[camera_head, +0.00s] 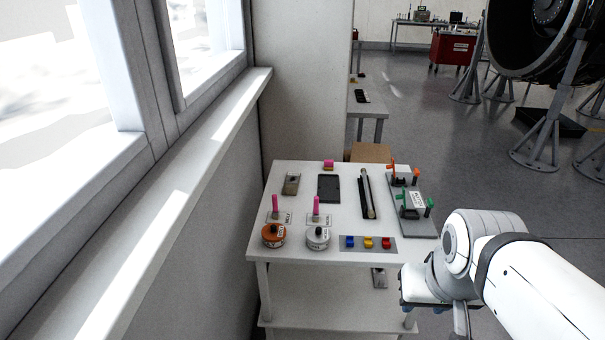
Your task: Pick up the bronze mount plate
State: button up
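A small brownish-grey plate (291,184) lies at the back left of the white table's top. It looks the most like the bronze mount plate, but it is too small to be sure of its colour. A similar greyish plate (379,278) lies on the table's lower shelf, near its right side. My gripper (432,304) is at the lower right, in front of the table's right front corner and apart from both plates. My arm partly covers it, and its fingers do not show clearly.
The white table (300,254) holds an orange round part (273,235), a white round part (318,238), pink pegs, a dark tray (329,188), a long rod (368,194), coloured blocks and a grey fixture board (424,225). A window wall stands left. Open floor lies right.

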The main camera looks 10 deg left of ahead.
aim_at(290, 187)
jog(key=u, duration=0.05)
jog(key=i, duration=1)
jog(key=z, duration=0.05)
